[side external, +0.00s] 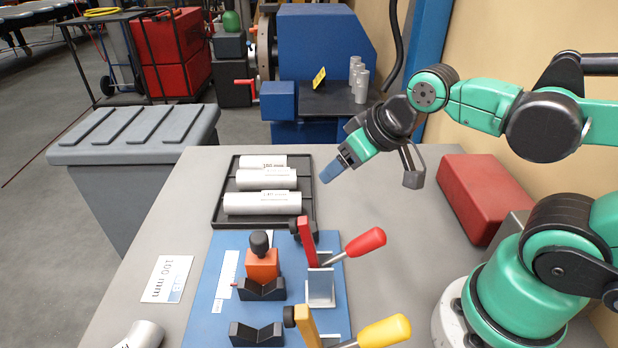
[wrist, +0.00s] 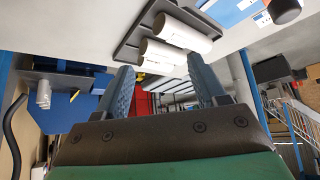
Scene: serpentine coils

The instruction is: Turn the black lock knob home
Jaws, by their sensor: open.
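The black lock knob (side external: 259,243) stands upright on top of an orange block (side external: 262,265), on the blue fixture plate (side external: 209,270). A white scale strip lies left of the block. My gripper (side external: 327,174) is above the table, up and to the right of the knob and well apart from it. In the wrist view my gripper (wrist: 160,66) shows two blue fingers spread apart with nothing held between them. A dark rounded part (wrist: 285,10) is at the top right of the wrist view; I cannot tell if it is the knob.
A red-handled clamp (side external: 365,241) and a yellow-handled clamp (side external: 385,331) stand right of the knob. Black V-blocks (side external: 256,334) sit on the plate. A red box (side external: 482,198) is at the right. A label card (side external: 167,279) lies left.

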